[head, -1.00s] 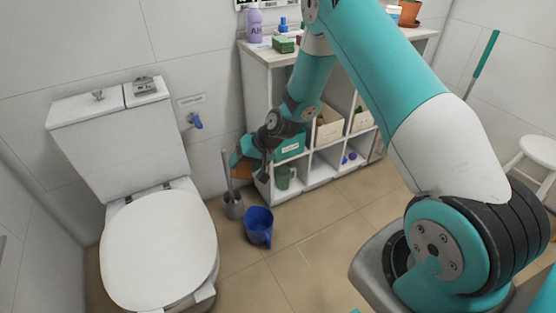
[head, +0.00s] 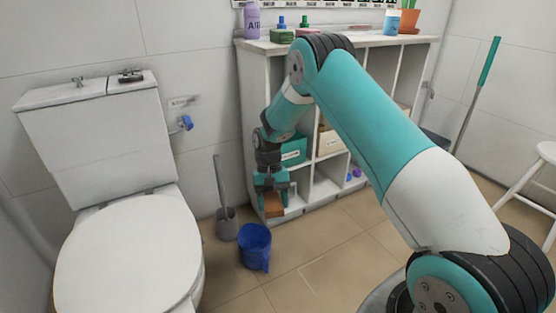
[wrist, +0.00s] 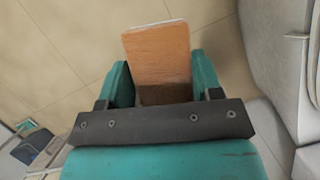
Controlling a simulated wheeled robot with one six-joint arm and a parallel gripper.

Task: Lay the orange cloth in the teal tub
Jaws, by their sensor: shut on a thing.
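My gripper (head: 272,182) is shut on the orange cloth (head: 273,207), which sticks out below the fingers in front of the shelf unit's left end. In the wrist view the cloth (wrist: 158,55) is a flat orange-brown rectangle between the two teal fingers (wrist: 162,82). The teal tub (head: 294,150) sits in a left-hand cubby of the white shelf unit, with a pale label on its front. It is just right of and behind my wrist, which hides part of it. Its inside is not visible.
A blue bucket (head: 255,246) and a toilet brush in its holder (head: 227,226) stand on the floor near the toilet (head: 130,255). The shelf unit's top (head: 345,46) carries bottles and a plant pot (head: 409,21). A cream bin (head: 330,142) sits beside the teal tub.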

